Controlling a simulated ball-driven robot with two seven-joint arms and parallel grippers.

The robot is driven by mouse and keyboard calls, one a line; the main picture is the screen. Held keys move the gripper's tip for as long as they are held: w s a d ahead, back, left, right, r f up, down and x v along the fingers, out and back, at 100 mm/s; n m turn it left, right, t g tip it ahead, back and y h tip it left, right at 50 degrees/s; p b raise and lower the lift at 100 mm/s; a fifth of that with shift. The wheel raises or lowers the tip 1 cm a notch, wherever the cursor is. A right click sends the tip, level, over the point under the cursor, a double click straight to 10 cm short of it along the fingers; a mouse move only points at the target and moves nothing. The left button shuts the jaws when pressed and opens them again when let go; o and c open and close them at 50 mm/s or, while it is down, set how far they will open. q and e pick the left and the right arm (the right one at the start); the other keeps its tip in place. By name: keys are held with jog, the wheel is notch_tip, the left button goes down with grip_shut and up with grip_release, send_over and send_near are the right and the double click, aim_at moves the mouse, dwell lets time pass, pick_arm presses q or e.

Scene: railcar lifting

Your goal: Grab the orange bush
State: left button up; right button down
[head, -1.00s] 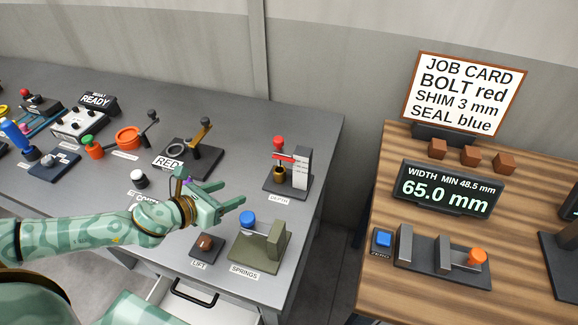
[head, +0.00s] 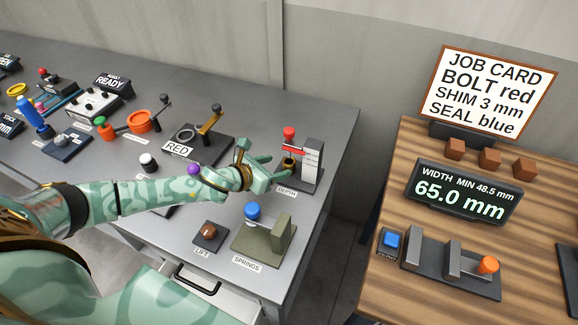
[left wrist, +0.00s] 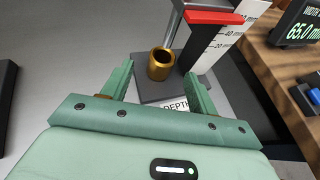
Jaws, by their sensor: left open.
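The bush, a short brass-orange hollow cylinder (left wrist: 161,65), stands upright on the dark base of the depth gauge, below its red bar. In the head view the bush (head: 289,165) is partly hidden by my left gripper (head: 276,170). In the left wrist view my left gripper (left wrist: 160,82) is open and empty. Its two fingers point at the bush, one to each side of the line to it, with the bush just beyond the fingertips. I see no contact. My right gripper is not in view.
The depth gauge (head: 311,160) has an upright scale and a red-knobbed plunger (head: 289,134) above the bush. The springs fixture (head: 265,240) and lift button (head: 209,234) are nearer me. The wooden table (head: 390,200) stands right, across a gap.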

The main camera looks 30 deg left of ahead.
aim_at(284, 164)
pick_arm(q)
jog(key=x, duration=0.4)
jog(key=shift+d+f+b, duration=0.15)
jog(key=shift+b, duration=0.25)
jog(key=shift+c, duration=0.3)
jog(key=c, duration=1.2)
jog(key=shift+r, duration=0.2)
